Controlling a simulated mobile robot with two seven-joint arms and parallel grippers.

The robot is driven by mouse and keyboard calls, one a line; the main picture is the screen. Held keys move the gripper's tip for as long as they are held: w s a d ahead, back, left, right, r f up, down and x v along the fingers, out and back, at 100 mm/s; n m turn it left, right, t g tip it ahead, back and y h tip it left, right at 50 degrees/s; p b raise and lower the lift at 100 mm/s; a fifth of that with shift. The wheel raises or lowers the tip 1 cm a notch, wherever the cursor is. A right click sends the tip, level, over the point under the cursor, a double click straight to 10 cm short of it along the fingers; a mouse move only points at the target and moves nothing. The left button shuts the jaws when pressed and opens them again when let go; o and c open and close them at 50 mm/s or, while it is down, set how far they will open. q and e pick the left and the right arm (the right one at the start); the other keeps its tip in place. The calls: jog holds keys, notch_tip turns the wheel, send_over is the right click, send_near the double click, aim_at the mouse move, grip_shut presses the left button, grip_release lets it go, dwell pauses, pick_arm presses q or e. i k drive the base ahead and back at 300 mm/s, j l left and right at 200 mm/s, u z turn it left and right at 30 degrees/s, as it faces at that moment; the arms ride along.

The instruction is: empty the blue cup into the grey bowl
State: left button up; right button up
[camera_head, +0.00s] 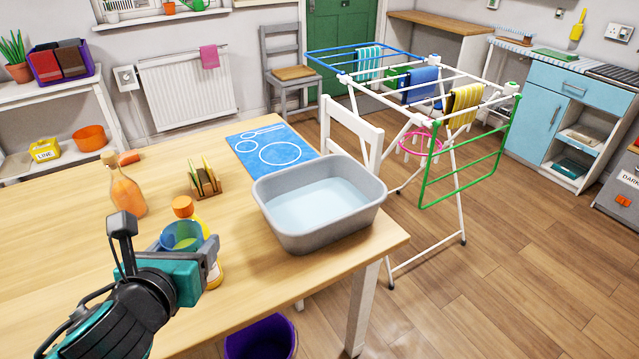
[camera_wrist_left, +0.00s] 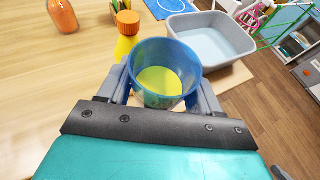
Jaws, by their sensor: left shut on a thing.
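The blue cup (camera_head: 183,237) is see-through and upright, with yellow-green contents in it. My left gripper (camera_head: 200,262) is shut on the cup, near the table's front-left part. In the left wrist view the cup (camera_wrist_left: 165,75) sits between the two fingers of the gripper (camera_wrist_left: 163,95), with a yellow-green layer at its bottom. The grey bowl (camera_head: 290,238) is a rectangular basin at the table's right end, holding pale bluish liquid. It stands to the right of the cup, apart from it, and also shows in the left wrist view (camera_wrist_left: 240,42). My right gripper is not in view.
A yellow bottle with an orange cap (camera_head: 184,207) stands right behind the cup. An orange bottle (camera_head: 125,190), a wooden rack (camera_head: 204,183) and a blue mat (camera_head: 247,150) are farther back. A purple bucket (camera_head: 262,340) is below the table's front edge. A white chair (camera_head: 352,130) stands behind the bowl.

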aim_at(309, 206)
jog(key=i+l+u, duration=0.1)
jog(key=l, duration=0.25)
jog(key=i+l+u, duration=0.1)
jog(key=i+l, duration=0.25)
jog(key=i+l+u, duration=0.1)
jog(key=l, duration=0.25)
jog(key=i+l, duration=0.25)
jog(key=i+l+u, duration=0.15)
jog(key=l, duration=0.35)
jog(key=i+l+u, duration=0.1)
jog(key=l, duration=0.3)
jog(key=i, duration=0.1)
